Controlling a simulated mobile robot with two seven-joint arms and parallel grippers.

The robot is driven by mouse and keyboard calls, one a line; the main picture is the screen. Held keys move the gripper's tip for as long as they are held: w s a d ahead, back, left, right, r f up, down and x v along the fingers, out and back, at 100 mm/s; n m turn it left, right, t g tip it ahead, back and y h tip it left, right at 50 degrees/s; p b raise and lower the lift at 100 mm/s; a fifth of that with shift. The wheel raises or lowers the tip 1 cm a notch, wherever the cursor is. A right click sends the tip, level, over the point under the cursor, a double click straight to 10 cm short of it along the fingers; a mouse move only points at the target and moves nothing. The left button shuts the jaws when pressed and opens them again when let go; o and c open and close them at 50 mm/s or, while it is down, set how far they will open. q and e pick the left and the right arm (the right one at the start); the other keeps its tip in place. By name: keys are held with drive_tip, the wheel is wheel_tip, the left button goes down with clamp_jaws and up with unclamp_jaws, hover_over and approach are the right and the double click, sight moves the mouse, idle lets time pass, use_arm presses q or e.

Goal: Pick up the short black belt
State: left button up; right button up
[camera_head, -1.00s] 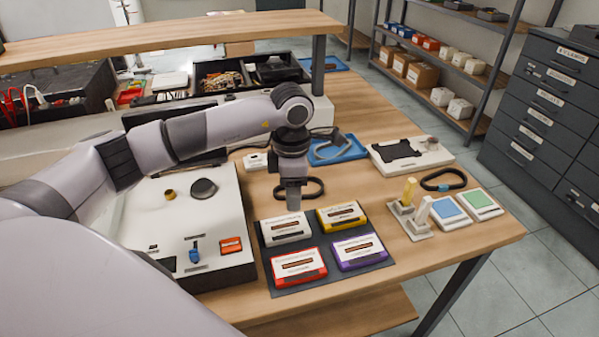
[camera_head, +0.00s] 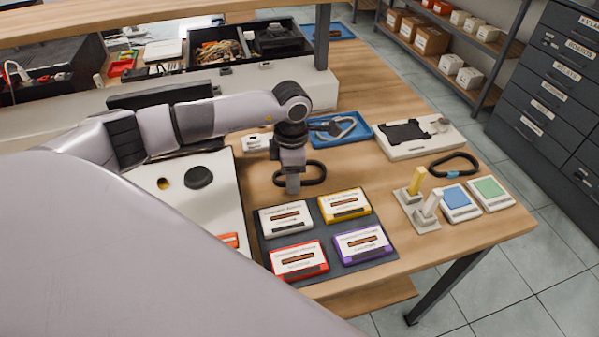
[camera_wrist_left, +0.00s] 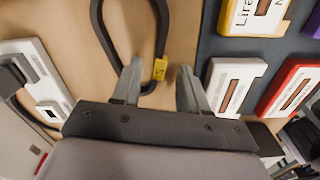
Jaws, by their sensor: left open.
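A black belt (camera_head: 323,172) lies as a flat loop on the wooden table, partly hidden behind my left gripper. In the left wrist view, this belt (camera_wrist_left: 98,22) carries a yellow tag (camera_wrist_left: 159,68). My left gripper (camera_head: 293,192) points down, open and empty, at the belt's near side. In the wrist view its fingers (camera_wrist_left: 158,80) sit either side of the tagged end; contact is unclear. A second black belt (camera_head: 472,160) with a blue tag lies at the right. A grey belt (camera_head: 346,124) lies on a blue tray (camera_head: 362,132). My right gripper is out of view.
A dark mat (camera_head: 325,228) with several labelled cassettes lies close in front of the gripper. A white device (camera_head: 218,205) stands to the left. A white plate (camera_head: 440,148), a stand with a yellow peg (camera_head: 416,181) and coloured blocks are right. Bare wood lies between.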

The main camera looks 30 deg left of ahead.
use_arm(q)
drive_tip(key=shift+f, duration=0.4)
clamp_jaws()
drive_tip(key=shift+r, duration=0.15)
